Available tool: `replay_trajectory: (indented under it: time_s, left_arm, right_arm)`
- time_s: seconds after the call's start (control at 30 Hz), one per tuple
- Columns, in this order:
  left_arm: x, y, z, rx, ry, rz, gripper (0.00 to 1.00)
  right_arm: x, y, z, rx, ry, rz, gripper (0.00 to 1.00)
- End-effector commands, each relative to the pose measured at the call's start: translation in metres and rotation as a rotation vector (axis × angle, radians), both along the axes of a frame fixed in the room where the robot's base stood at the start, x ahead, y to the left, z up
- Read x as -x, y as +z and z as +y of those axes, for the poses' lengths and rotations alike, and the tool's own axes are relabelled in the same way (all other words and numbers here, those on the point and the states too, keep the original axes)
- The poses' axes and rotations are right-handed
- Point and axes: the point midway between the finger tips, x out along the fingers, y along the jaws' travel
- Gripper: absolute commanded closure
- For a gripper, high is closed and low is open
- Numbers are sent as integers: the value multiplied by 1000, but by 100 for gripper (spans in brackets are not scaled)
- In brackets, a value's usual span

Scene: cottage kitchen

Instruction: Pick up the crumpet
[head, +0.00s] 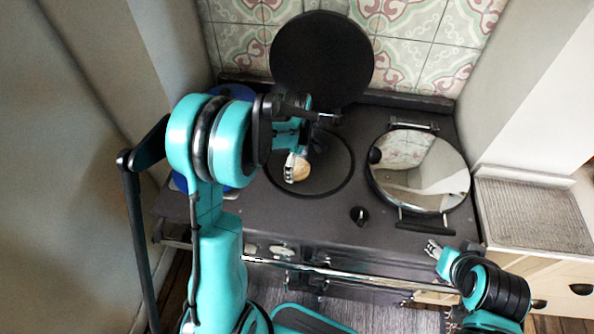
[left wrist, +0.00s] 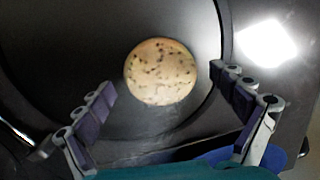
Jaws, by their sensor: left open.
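The crumpet (head: 301,171) is a round, pale golden disc lying on the dark round hotplate (head: 335,172) of the stove, under the raised left lid. In the left wrist view the crumpet (left wrist: 160,72) shows whole, with dark holes in its top. My left gripper (head: 295,168) is over the hotplate beside the crumpet in the head view. In the left wrist view its open fingers (left wrist: 167,82) stand apart on either side of the crumpet, with nothing between them held. My right gripper (head: 433,249) is away at the stove's front right; its jaw state is unclear.
The raised round black lid (head: 322,55) stands behind the hotplate. A shut, shiny round lid (head: 418,170) covers the right side. A black knob (head: 359,215) sits at the front. A blue round item (head: 240,173) is partly hidden behind my left arm. A rail (head: 330,272) runs along the stove front.

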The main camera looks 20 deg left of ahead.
Motion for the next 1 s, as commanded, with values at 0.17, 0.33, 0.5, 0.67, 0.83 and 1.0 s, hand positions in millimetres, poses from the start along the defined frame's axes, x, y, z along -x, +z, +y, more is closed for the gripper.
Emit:
replay_trajectory:
  time_s: [0.17,0.33,0.5,0.67,0.83,1.0]
  left_arm:
    - [0,-2,0,0,0,0,5]
    - [0,-2,0,0,-1,0,31]
    - [0,-2,0,0,-1,0,46]
    - [0,-2,0,0,-1,0,46]
    - [0,2,0,0,-1,0,46]
    - [0,19,0,0,-1,0,46]
  right_arm:
    - [0,0,0,0,0,0,60]
    - [0,0,0,0,0,0,60]
    - [0,0,0,0,0,0,60]
    - [0,0,0,0,0,0,60]
    - [0,1,0,0,0,0,60]
    - [0,7,0,0,0,0,60]
